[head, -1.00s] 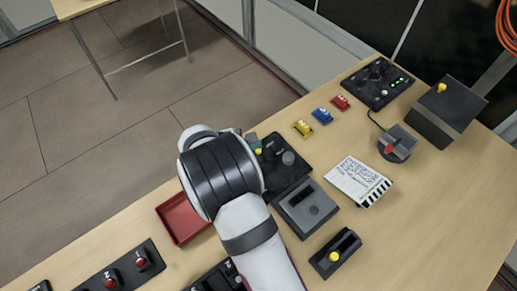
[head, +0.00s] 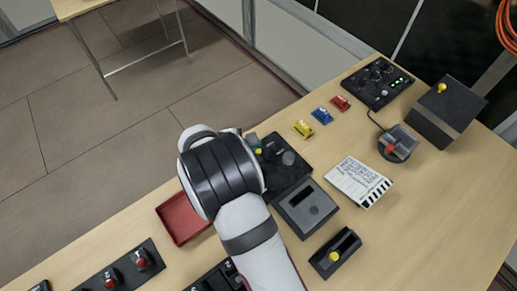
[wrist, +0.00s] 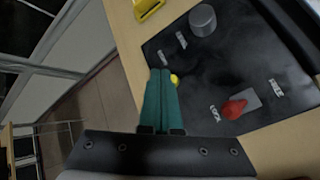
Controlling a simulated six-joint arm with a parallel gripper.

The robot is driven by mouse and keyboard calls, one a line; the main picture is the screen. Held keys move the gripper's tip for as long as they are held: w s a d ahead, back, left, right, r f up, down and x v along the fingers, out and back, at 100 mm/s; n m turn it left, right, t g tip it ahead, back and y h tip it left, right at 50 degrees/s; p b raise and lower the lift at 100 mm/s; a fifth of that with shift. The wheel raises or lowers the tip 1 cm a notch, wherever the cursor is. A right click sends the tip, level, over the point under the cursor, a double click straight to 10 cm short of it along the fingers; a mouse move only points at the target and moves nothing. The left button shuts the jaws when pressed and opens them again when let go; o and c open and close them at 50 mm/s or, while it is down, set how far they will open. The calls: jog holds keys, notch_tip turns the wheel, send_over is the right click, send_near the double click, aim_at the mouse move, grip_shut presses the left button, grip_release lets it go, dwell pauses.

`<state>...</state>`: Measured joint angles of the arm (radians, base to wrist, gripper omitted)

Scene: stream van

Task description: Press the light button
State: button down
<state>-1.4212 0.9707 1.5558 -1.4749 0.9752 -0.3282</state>
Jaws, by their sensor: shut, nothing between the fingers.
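A black control panel (wrist: 215,70) carries a small round yellow button (wrist: 174,80), a grey knob (wrist: 203,18) and a red toggle lever (wrist: 234,108). White labels sit by the controls, too small to read surely, so I cannot tell which one names the light. My gripper (wrist: 160,72) has teal fingers pressed together, with nothing between them. Its tips are over the panel's edge, right beside the yellow button and partly covering it. I cannot tell whether they touch. In the head view the panel (head: 290,178) is partly hidden by my arm.
A grey box with a dark display (head: 307,208) and a printed card (head: 358,182) lie right of the panel. Yellow, blue and red clips (head: 321,116) lie behind it. A red tray (head: 180,219) is to the left. A joystick (head: 397,145) stands farther right.

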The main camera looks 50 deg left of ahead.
jog(key=shift+f, duration=0.1)
jog(key=shift+f, duration=0.3)
jog(key=shift+f, duration=0.4)
dwell(0.8)
jog(key=shift+r, duration=0.8)
notch_tip(320, 180, up, 5)
jog(key=shift+r, duration=0.1)
dwell(0.4)
dwell(0.6)
